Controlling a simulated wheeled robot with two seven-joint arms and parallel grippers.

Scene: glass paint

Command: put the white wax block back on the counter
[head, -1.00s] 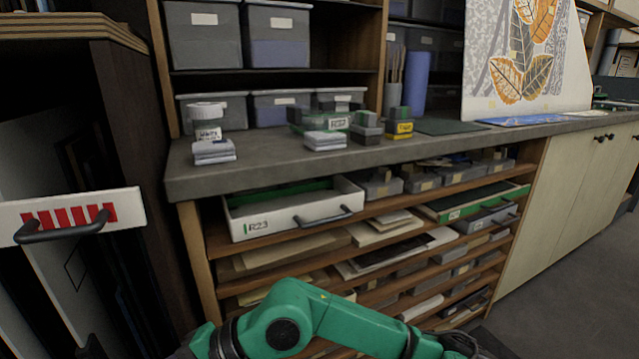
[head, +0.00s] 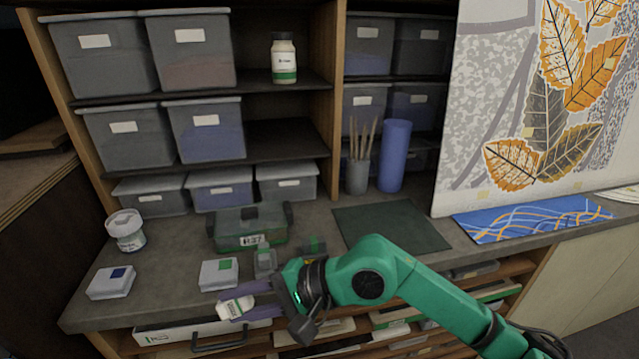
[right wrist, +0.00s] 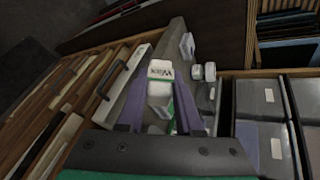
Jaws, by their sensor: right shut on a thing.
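The white wax block (head: 236,307) has a green stripe and dark lettering. My right gripper (head: 233,306) is shut on it, with a purple finger on each side. In the head view the block is at the front edge of the grey counter (head: 165,283), over or just in front of it; its height above the top is hard to tell. The right wrist view shows the block (right wrist: 160,88) between the fingers, with part of its lettering readable. My left gripper is in neither view.
White blocks with a blue square (head: 110,282) and a green square (head: 219,274) lie on the counter. A white-lidded jar (head: 126,232) and a lidded R37 box (head: 248,228) stand behind. An open drawer (head: 180,333) juts out below. Counter is bare between the two blocks.

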